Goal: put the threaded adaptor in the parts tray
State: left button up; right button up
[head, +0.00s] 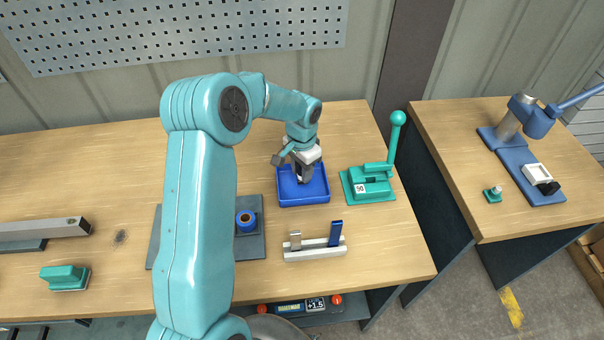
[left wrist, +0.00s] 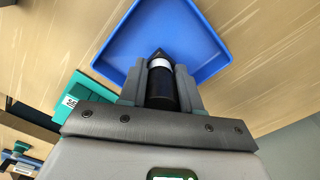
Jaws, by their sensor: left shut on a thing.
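The parts tray (head: 318,199) is a shallow blue open tray on the wooden bench; it also shows in the left wrist view (left wrist: 118,48). My left gripper (head: 304,177) reaches down over the tray. In the left wrist view its two fingers (left wrist: 160,68) are shut on a dark cylinder with a pale band, seemingly the threaded adaptor (left wrist: 161,90). The adaptor points toward the tray; whether it touches the tray floor cannot be told. In the head view the gripper mostly hides it. My right gripper is not in view.
A green lever press (head: 370,184) stands just right of the tray. A pale rack (head: 315,252) with upright pieces is in front. A blue ring-shaped part (head: 246,221) sits on a grey mat (head: 254,247) to the left. A second bench with a blue press (head: 520,150) stands at right.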

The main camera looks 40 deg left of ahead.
pick_arm(q)
jog(key=shift+f, duration=1.2)
jog(key=shift+f, duration=0.1)
jog(key=o, duration=1)
jog(key=shift+o, duration=0.2)
